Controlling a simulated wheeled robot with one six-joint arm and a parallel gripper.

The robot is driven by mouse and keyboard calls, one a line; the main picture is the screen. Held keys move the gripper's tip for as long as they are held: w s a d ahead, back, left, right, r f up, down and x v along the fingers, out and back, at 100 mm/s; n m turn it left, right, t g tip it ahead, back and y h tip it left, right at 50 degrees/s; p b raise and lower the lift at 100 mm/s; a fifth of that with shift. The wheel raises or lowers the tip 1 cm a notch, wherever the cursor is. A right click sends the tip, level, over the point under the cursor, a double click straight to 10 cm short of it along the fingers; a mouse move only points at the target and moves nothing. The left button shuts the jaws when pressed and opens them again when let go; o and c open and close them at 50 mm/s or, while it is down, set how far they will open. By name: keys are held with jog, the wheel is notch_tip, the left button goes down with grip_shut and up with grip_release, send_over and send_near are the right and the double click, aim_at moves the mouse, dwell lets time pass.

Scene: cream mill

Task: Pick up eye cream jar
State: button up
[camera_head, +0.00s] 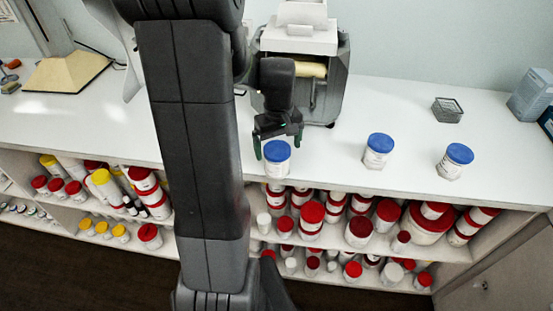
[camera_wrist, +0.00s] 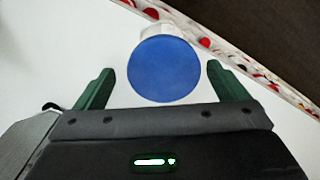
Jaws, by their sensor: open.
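Three white jars with blue lids stand upright on the white counter (camera_head: 330,190): a left jar (camera_head: 277,158), a middle jar (camera_head: 377,151) and a right jar (camera_head: 455,161). Their labels are too small to read, so I cannot tell which is the eye cream jar. My gripper (camera_head: 278,142) is open and points down at the left jar. In the wrist view, that jar's blue lid (camera_wrist: 164,69) lies between and slightly beyond the green fingers of my gripper (camera_wrist: 159,70), with a gap on both sides.
A grey and white machine (camera_head: 300,75) stands behind my gripper. A small dark wire basket (camera_head: 447,110) and a grey-blue box (camera_head: 531,95) are at the right. Shelves below the front edge hold many red-lidded containers (camera_head: 311,212). The counter between the jars is clear.

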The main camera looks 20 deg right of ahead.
jog(key=shift+a+f+p, duration=0.2)
jog(key=shift+f+p, duration=0.25)
jog(key=shift+f, duration=2.15)
jog(key=c, duration=1.2)
